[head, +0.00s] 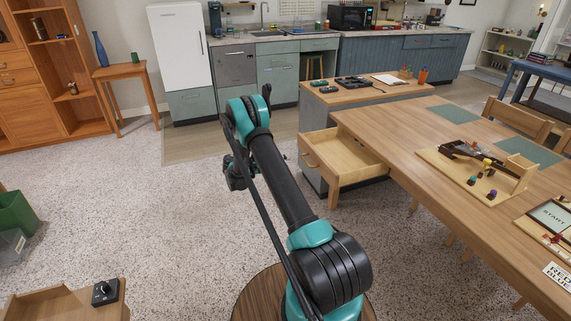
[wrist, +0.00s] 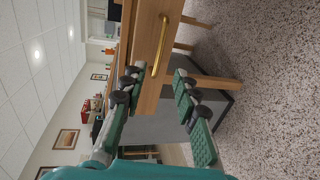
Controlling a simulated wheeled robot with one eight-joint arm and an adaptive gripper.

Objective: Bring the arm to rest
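My gripper (wrist: 159,71) is open in the wrist view, with its two green padded fingers apart and nothing between them. Beyond the fingertips is the wooden front of a drawer (wrist: 144,42) with a brass handle (wrist: 163,45). The handle looks apart from the fingers. In the head view my arm stands raised and bent in the middle, and its dark wrist end (head: 238,172) hangs beside the upper link. The fingers are mostly hidden there.
The pulled-out drawer (head: 345,160) sticks out from the wooden table (head: 400,126), right of my arm. A green bin (head: 14,214) is at the left edge. Speckled floor (head: 110,205) left of my arm is clear.

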